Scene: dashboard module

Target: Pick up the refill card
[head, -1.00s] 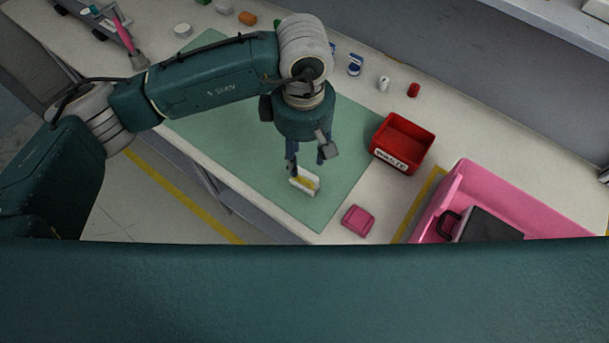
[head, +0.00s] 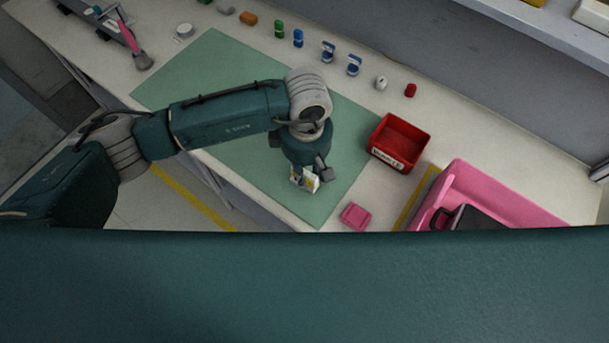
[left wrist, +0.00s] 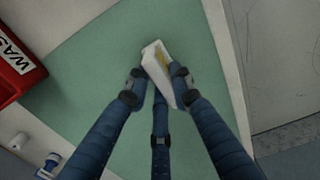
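The refill card (head: 312,183) is a small white piece with a yellow mark, on the green mat near its front corner. It also shows in the left wrist view (left wrist: 157,62). My left gripper (head: 304,187) is down over it, with the card between its fingers. In the left wrist view the left gripper's fingers (left wrist: 160,75) lie along both sides of the card and hide part of it. Whether they press on it cannot be seen. My right gripper is not in view.
A red bin (head: 401,143) with a label stands right of the green mat (head: 215,60). A pink block (head: 355,216) lies near the table's front edge, and a large pink crate (head: 500,190) is at the right. Several small items line the back.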

